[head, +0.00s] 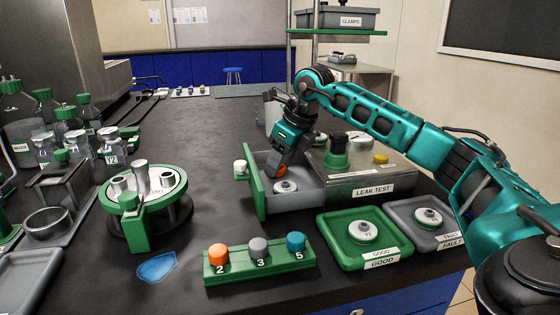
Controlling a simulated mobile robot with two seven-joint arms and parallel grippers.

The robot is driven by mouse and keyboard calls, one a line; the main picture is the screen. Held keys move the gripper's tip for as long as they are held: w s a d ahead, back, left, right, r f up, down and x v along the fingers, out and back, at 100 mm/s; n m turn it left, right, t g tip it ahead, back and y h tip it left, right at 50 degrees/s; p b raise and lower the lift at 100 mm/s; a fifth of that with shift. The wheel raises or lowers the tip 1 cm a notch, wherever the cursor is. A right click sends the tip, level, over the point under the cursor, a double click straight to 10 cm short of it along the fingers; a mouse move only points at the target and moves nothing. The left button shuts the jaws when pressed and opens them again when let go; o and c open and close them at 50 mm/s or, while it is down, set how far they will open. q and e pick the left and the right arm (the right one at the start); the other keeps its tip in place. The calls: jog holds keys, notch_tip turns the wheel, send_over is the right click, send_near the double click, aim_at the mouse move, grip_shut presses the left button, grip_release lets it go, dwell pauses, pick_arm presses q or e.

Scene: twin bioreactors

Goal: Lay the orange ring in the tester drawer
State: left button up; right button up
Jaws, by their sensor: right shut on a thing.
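The tester drawer (256,190) stands open, with a green front and grey walls, at the left of the tester marked LEAK TEST (345,191). My right gripper (282,172) points down into the drawer. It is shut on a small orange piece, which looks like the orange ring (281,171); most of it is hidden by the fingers. Just below it, a round whitish metal part (286,187) lies in the drawer. I cannot tell whether the ring touches that part. My left gripper is not in view.
A green GOOD tray (338,256) and a grey FAULT tray (451,240) each hold a round part. A green rack (262,267) with orange, grey and teal knobs stands in front of the drawer. A carousel (120,228) and bottles (48,107) stand at left.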

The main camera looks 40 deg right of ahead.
jog(key=o, duration=0.6)
jog(key=shift+f, duration=0.1)
jog(key=shift+o, duration=0.7)
jog(key=shift+s+r, duration=0.1)
jog(key=shift+r, duration=0.35)
jog(key=p+v, duration=0.3)
jog(key=v, duration=0.8)
jog(key=shift+s+r, duration=0.1)
jog(key=shift+s, duration=0.1)
